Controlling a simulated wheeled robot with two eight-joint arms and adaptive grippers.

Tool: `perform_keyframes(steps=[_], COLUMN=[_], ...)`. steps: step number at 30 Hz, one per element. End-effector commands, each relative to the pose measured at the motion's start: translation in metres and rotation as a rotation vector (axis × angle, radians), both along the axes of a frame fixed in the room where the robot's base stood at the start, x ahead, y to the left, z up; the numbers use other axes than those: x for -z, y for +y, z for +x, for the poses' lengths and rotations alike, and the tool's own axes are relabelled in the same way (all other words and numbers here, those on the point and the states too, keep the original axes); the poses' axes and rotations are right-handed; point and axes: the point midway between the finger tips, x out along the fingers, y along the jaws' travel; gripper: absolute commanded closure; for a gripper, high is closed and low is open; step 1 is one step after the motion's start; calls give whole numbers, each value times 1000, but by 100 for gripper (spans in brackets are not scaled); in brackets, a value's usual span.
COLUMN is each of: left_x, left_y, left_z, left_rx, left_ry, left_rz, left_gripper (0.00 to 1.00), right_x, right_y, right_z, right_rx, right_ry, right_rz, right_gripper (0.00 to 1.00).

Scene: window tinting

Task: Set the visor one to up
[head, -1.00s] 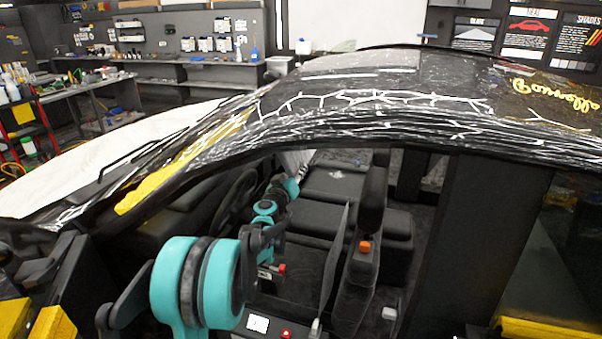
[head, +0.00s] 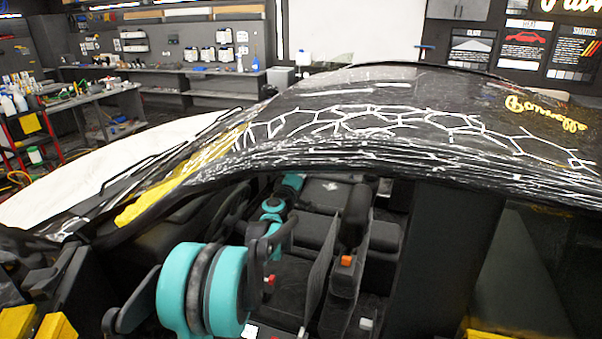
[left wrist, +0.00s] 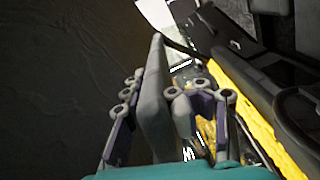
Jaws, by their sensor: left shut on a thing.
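The visor (left wrist: 154,95) is a thin grey panel, seen nearly edge-on in the left wrist view. My left gripper (left wrist: 157,88) is shut on it, with one finger on each side. A large dark surface fills the left of that view beside the panel. In the head view my teal and black left arm reaches through the side opening into the car (head: 400,140). Its gripper and the visor are hidden there behind the roof edge. My right gripper is not in view.
The roof edge (head: 330,165) passes close above my left arm. Dark seats (head: 350,215) stand to the right of the arm inside the cabin. A yellow strip (head: 165,190) runs along the windshield pillar. Workbenches (head: 190,75) stand far behind the car.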

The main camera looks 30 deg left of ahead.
Motion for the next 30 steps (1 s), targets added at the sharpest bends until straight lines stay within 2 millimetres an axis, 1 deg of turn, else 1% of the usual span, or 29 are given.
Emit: perform_keyframes(steps=[1,9,26,27,28,30], left_x=[-7,-18,-21,-21,-21,-21], left_y=[0,-3,-3,-3,-3,-3], left_z=[0,1,1,1,1,1], left_rx=[-1,-2,-1,-1,-2,-1], left_ry=[-5,-8,-7,-7,-7,-7], left_rz=[-23,-34,-31,-32,-32,-32], left_gripper=[100,100,100,70,62,60], right_x=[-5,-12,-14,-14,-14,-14], right_y=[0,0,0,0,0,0], right_z=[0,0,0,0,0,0], right_rx=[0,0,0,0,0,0], right_ry=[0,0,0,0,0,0], right_rz=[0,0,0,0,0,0], right_gripper=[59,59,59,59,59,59])
